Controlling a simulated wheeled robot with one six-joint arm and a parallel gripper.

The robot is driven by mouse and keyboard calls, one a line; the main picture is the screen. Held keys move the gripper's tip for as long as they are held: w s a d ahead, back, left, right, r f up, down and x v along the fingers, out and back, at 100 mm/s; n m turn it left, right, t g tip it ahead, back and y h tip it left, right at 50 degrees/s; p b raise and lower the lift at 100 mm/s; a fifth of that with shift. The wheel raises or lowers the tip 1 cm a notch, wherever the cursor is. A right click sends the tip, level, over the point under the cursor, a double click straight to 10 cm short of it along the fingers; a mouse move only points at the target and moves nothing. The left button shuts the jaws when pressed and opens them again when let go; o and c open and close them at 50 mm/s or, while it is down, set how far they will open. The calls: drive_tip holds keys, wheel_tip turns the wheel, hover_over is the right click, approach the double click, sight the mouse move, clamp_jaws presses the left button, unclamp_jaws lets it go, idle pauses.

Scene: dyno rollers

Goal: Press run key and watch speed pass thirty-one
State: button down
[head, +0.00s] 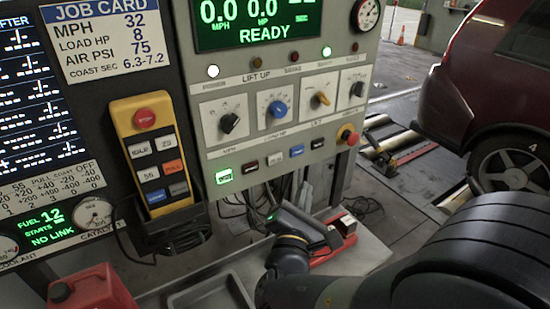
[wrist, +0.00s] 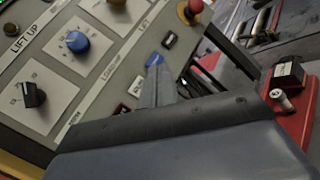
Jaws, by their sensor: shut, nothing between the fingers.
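The grey control panel (head: 285,130) carries a green display (head: 258,22) reading 0.0 MPH, 0.0 HP and READY. Along its lower edge is a row of small keys: a green-lit key (head: 223,176) at the left, a dark red one, a pale one, a blue key (head: 297,151) and a black one. Their labels are too small to read, so I cannot tell which is run. My gripper (head: 283,210) is below the row, apart from the panel. In the wrist view, its shut, empty fingers (wrist: 156,84) point up the picture, their tips overlapping the lower part of the blue key (wrist: 155,60).
A red stop button (head: 347,134) sits right of the keys. Several knobs (head: 278,108) are above them. A red tray (head: 335,240) lies below; a dark red car (head: 490,75) stands right.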

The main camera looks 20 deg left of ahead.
sight(275, 159)
drive_tip(key=shift+a, duration=0.1)
drive_tip(key=shift+w+a+p, duration=0.3)
drive_tip(key=shift+w+a, duration=1.15)
drive_tip(key=shift+a, duration=0.2)
drive_tip(key=shift+w+a+p, duration=0.25)
drive_tip(key=shift+w+a, duration=1.15)
drive_tip(key=shift+a, duration=0.25)
drive_tip(key=shift+w+a+b, duration=0.25)
drive_tip(key=shift+a+b, duration=0.05)
